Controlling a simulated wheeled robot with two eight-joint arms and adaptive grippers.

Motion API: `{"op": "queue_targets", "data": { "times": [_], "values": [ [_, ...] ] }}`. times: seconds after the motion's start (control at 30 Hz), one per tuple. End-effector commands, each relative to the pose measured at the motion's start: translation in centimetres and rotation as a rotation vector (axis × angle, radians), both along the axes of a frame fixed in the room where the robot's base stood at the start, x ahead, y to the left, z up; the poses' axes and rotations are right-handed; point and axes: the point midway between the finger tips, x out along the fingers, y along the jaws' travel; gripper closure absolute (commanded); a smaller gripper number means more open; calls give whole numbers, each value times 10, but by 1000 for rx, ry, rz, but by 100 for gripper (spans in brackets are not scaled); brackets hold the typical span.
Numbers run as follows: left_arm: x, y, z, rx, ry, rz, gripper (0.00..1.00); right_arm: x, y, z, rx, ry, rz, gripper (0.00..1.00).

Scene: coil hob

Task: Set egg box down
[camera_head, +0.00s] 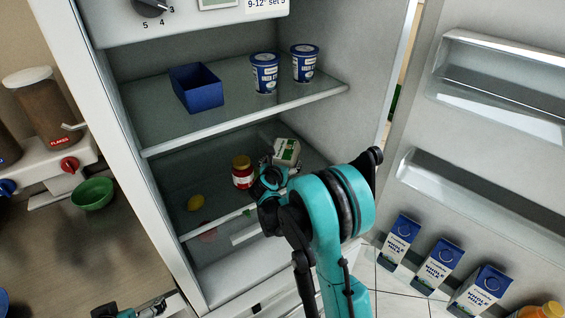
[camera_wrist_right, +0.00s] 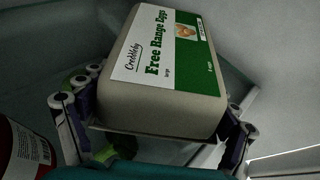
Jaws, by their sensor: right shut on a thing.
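The egg box (camera_head: 287,151), grey with a white and green "Free Range Eggs" label, is inside the fridge above the lower shelf (camera_head: 190,170), toward the right wall. My right gripper (camera_head: 272,178) reaches in and is shut on it. In the right wrist view the egg box (camera_wrist_right: 165,75) sits between the fingers of my right gripper (camera_wrist_right: 152,130), one on each side. Whether its underside touches the shelf is hidden. A small part of my left arm, likely at the gripper (camera_head: 128,312), shows at the bottom edge; its jaws cannot be made out.
A red-labelled jar (camera_head: 242,172) stands just left of the egg box. The upper shelf (camera_head: 245,118) holds a blue bin (camera_head: 197,88) and two tubs (camera_head: 265,73). Milk cartons (camera_head: 437,266) stand in the open door.

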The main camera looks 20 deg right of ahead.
Motion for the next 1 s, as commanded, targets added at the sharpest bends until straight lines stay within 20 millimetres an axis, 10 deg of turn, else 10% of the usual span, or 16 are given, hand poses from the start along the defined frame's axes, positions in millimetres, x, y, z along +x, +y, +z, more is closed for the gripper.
{"op": "queue_targets", "data": {
  "times": [0.67, 0.7, 0.73, 1.0],
  "values": [
    [0, 0, -11, 0, 0, 0, 0, 0, 0, -12, 0, 0, 0, 69],
    [0, 0, -10, 0, 0, 0, 0, 0, 0, -12, 0, 0, 0, 7],
    [0, 0, -10, 0, 0, 0, 0, 0, 0, -11, 0, 0, 0, 0],
    [0, 0, -10, 0, 0, 0, 0, 0, 0, -11, 0, 0, 0, 0]
  ]
}}
